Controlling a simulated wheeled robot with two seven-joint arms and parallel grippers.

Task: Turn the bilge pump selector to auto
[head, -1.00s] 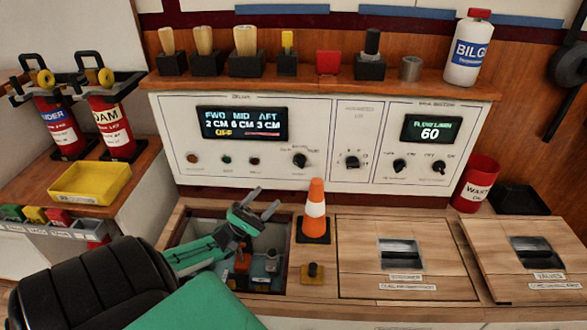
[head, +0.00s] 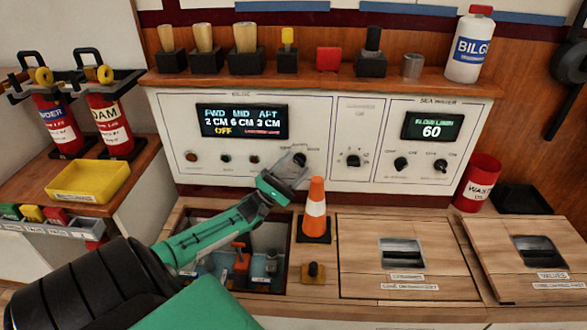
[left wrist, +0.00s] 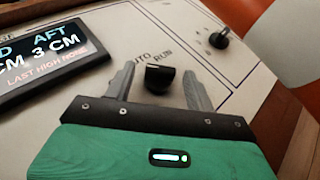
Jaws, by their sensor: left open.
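The bilge pump selector is a black rotary knob (head: 299,158) on the white panel, below and right of the bilge display (head: 242,121). The display reads FWD 2 CM, MID 6 CM, AFT 3 CM, with OFF in yellow. In the left wrist view the knob (left wrist: 159,79) lies between the two grey fingers, with a gap on each side. AUTO and RUN are printed above it; any other label is hidden. My left gripper (head: 296,172) is open at the panel, around or just in front of the knob. My right gripper is not in view.
An orange cone (head: 315,212) stands close right of my left gripper. An open bay (head: 275,240) with small parts lies below my forearm. Other knobs (head: 353,160) sit further right. A shelf with brushes and a bilge bottle (head: 468,48) runs above the panel.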

